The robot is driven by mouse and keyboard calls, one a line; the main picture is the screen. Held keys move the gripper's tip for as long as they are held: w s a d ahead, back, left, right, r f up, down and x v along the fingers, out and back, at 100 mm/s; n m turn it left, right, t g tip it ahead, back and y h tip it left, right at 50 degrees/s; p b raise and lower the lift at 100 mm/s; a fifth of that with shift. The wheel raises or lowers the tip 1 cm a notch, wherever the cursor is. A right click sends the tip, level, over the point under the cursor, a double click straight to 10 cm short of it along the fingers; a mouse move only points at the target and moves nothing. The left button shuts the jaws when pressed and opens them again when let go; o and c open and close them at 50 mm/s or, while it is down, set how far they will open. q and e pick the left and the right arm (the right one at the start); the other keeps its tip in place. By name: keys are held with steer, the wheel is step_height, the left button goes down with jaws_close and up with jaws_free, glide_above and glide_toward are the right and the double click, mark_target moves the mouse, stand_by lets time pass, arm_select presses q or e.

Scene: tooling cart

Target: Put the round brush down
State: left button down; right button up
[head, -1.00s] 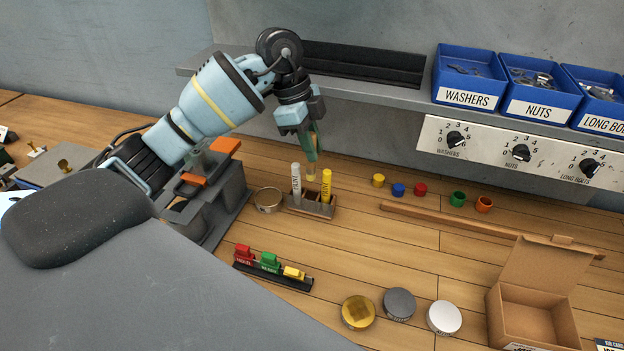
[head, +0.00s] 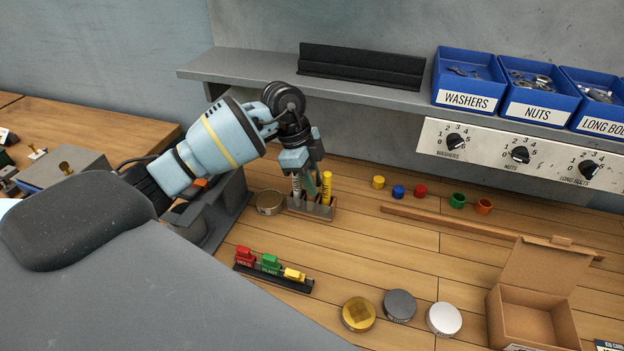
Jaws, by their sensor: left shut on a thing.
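My left gripper (head: 309,172) points down over a small brown holder (head: 318,211). It is shut on a thin greenish piece, which I take to be the round brush (head: 311,188). The brush stands about upright between a white marker (head: 296,190) and a yellow marker (head: 327,188) in the holder. Its lower end is down at the holder's middle; I cannot tell whether it touches the bottom. The fingers hide most of the brush and part of the white marker. My right gripper is not in view.
A round tin (head: 270,202) stands just left of the holder. A black rack (head: 272,279) with red, green and yellow pieces lies in front. Small coloured caps (head: 398,191) stand to the right. The grey shelf (head: 240,68) runs behind the arm. Bench between is clear.

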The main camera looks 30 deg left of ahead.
arm_select(q)
steer(key=shift+f, duration=0.1)
steer(key=c, duration=1.3)
jaws_free()
steer(key=v, duration=1.2)
